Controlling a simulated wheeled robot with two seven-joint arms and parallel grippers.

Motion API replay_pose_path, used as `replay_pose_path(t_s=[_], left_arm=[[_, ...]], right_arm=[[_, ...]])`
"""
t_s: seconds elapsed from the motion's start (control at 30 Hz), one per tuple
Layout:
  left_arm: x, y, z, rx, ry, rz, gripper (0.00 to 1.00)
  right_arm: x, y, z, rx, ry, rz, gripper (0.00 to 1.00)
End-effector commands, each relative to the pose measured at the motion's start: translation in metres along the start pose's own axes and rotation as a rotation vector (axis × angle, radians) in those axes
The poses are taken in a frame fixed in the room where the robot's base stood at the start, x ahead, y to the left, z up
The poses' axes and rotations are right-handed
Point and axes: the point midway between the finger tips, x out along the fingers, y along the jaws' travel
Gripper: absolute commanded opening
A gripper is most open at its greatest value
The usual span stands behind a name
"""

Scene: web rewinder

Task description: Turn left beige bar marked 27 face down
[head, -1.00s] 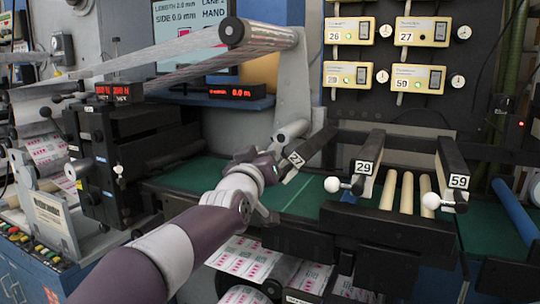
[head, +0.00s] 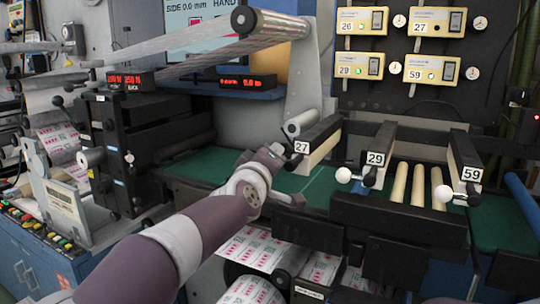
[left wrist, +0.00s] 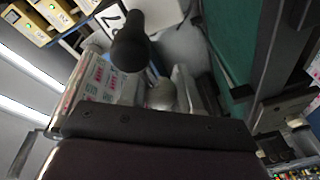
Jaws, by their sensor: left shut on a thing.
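The left bar marked 27 (head: 322,140) is at the left of a row of three bars in the head view. Its white label 27 (head: 301,147) is near level on its front end, and a pale side shows below its dark top. My left gripper (head: 282,158) is at this front end, shut on the bar's handle, which it hides in the head view. In the left wrist view, a black knob-ended handle (left wrist: 130,48) stands before a white label (left wrist: 112,18) with a partly cut-off 2. My right gripper is out of view.
A green bed (head: 205,170) runs below. A metal roller with web (head: 262,22) overhangs behind.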

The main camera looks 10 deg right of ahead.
Motion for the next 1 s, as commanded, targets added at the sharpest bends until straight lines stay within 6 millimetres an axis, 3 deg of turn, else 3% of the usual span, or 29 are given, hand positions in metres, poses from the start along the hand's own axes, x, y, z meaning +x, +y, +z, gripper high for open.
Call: replay_pose_path(t_s=[0.03,0.5,0.53,0.6,1.0], left_arm=[[0.0015,-0.0076,0.0078,-0.002,-0.017,-0.015,0.01],[0.0018,-0.0094,0.0097,-0.013,-0.021,-0.019,0.01],[0.0018,-0.0095,0.0098,-0.013,-0.021,-0.019,0.38],[0.0017,-0.0092,0.0096,-0.013,-0.02,-0.019,0.56],[-0.0081,-0.0048,0.005,-0.015,-0.01,-0.008,0.56]], right_arm=[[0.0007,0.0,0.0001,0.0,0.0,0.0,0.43],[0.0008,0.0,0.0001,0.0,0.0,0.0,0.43],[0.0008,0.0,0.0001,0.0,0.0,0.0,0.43],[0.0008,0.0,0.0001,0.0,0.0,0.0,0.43],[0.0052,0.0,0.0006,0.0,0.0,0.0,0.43]])
